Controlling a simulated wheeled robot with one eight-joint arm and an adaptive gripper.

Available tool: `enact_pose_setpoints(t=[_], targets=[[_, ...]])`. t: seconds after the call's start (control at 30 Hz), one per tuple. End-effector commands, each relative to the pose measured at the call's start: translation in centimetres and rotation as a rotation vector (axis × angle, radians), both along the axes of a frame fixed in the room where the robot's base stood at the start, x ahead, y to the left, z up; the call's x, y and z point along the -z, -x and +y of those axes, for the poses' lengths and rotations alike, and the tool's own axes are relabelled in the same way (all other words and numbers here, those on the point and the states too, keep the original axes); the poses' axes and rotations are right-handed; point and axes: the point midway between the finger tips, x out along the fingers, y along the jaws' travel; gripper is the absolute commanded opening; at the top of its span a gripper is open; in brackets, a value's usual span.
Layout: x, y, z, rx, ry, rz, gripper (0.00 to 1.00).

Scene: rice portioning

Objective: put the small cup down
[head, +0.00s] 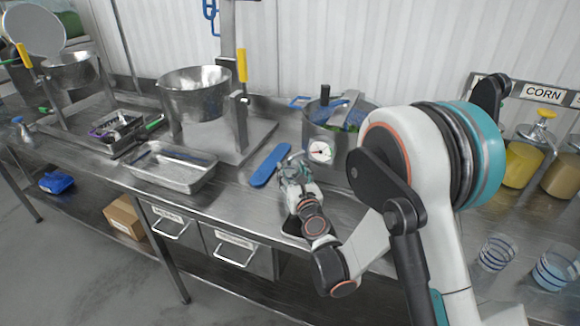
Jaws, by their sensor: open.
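My gripper (291,170) is open over the steel counter, between a blue flat paddle and the steel pot with a dial. Its fingers are small and blurred here. A clear, glassy shape shows at the fingers, but I cannot tell whether it is the small cup or part of the gripper. Two clear cups with blue stripes stand upright at the lower right: one cup (495,252) and another cup (553,270) nearer the right edge. Both are well apart from my gripper.
The blue paddle (270,165) lies left of my gripper. The pot with a dial (338,145) stands close on its right. A steel tray (170,181) and a large steel bowl (194,97) are further left. Yellow-filled jar (522,160) stands right. The counter (237,200) is bare near its front edge.

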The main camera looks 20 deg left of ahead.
Motion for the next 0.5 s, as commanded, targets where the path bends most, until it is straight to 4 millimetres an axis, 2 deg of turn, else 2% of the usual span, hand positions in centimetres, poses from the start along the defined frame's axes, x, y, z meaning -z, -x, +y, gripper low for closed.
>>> enact_pose_setpoints(t=[0.13, 0.23, 0.5], targets=[[-0.2, 2.9, -1.9, 0.000, 0.000, 0.000, 0.49], [0.4, 4.0, -2.6, 0.000, 0.000, 0.000, 0.49], [0.3, 6.6, -4.3, 0.000, 0.000, 0.000, 0.49]])
